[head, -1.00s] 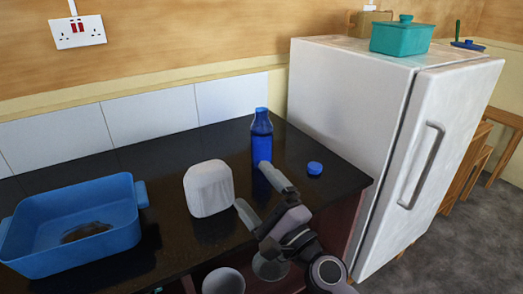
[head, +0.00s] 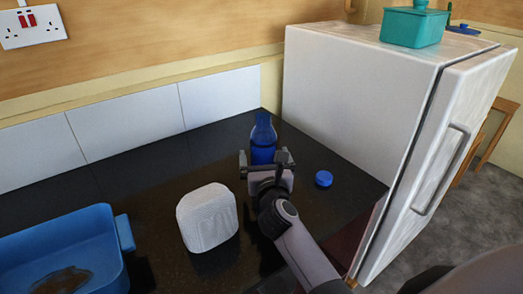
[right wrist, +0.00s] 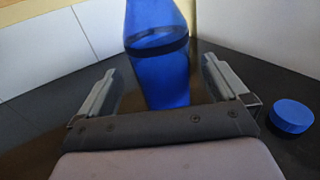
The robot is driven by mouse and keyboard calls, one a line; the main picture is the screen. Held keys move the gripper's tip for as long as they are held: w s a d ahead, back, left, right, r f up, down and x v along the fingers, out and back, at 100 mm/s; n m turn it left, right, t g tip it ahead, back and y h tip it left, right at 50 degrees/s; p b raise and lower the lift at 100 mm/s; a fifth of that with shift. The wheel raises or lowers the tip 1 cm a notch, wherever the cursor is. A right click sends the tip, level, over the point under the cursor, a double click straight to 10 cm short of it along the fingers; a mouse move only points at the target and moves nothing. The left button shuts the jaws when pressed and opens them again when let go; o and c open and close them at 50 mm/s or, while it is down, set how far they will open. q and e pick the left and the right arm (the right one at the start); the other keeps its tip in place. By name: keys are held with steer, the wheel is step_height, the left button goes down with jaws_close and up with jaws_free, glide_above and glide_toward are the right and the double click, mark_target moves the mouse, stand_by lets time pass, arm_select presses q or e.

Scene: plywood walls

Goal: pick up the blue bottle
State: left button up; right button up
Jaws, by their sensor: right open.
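The blue bottle (head: 263,140) stands upright on the dark counter near its back right corner. In the right wrist view the bottle (right wrist: 160,60) is between the two fingers, with its top out of frame. My right gripper (head: 266,157) is open, with one finger on each side of the bottle's lower part. In the right wrist view, gaps show between the bottle and both fingers of the gripper (right wrist: 157,85). The gripper hides the bottle's base in the head view. My left gripper is not in view.
A white rounded box (head: 208,218) stands left of my right arm. A blue cap-like piece (head: 324,179) lies right of the bottle. A blue basin (head: 62,250) is at the left. A white fridge (head: 360,105) borders the counter's right side.

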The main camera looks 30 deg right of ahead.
steer(key=shift+f+x, duration=0.2)
steer(key=shift+x, duration=1.2)
steer(key=shift+f+x, duration=0.15)
steer(key=shift+x, duration=1.2)
steer(key=c, duration=1.3)
steer(key=shift+r, duration=0.2)
